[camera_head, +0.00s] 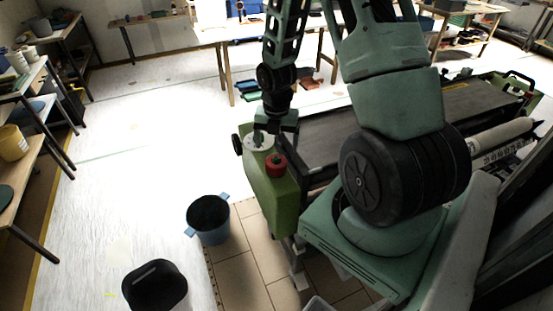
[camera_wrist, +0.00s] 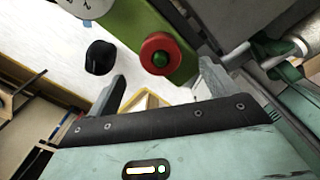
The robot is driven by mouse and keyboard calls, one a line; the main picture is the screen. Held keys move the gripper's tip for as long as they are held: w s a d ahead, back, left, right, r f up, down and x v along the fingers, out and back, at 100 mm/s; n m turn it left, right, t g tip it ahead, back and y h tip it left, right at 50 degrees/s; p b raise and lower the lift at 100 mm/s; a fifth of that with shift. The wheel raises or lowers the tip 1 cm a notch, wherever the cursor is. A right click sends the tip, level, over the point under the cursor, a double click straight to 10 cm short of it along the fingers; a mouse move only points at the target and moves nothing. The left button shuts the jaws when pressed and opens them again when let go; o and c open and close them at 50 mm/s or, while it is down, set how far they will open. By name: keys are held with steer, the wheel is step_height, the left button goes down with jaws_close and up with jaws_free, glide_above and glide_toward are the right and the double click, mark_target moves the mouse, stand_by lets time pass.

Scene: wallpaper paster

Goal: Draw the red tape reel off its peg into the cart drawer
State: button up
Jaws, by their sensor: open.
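The red tape reel (camera_head: 276,165) sits on the end of the green machine, next to a white dial (camera_head: 259,142). In the wrist view the reel (camera_wrist: 148,58) is a red ring around a small green centre, which looks like its peg. My gripper (camera_head: 262,133) hangs over this end of the machine, close to the dial and the reel. In the wrist view my gripper (camera_wrist: 161,87) is open, its two fingers wide apart and nothing between them. The reel shows beyond the fingertips, apart from them. I cannot make out a cart drawer in either view.
A black knob (camera_wrist: 100,57) sticks out beside the reel. A blue bucket (camera_head: 209,220) and a black bin (camera_head: 156,288) stand on the floor in front of the machine. Workbenches (camera_head: 28,160) line the left wall. The pale floor between is mostly clear.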

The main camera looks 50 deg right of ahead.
mark_target(276, 157)
step_height(276, 157, down, 8)
steer(key=shift+r+p, duration=0.1)
steer(key=shift+p, duration=0.5)
steer(key=c, duration=1.2)
steer(key=shift+r+p, duration=2.65)
steer(key=shift+r, duration=0.7)
steer(key=shift+r+p, duration=1.65)
steer(key=shift+r, duration=0.4)
steer(key=shift+f, duration=0.2)
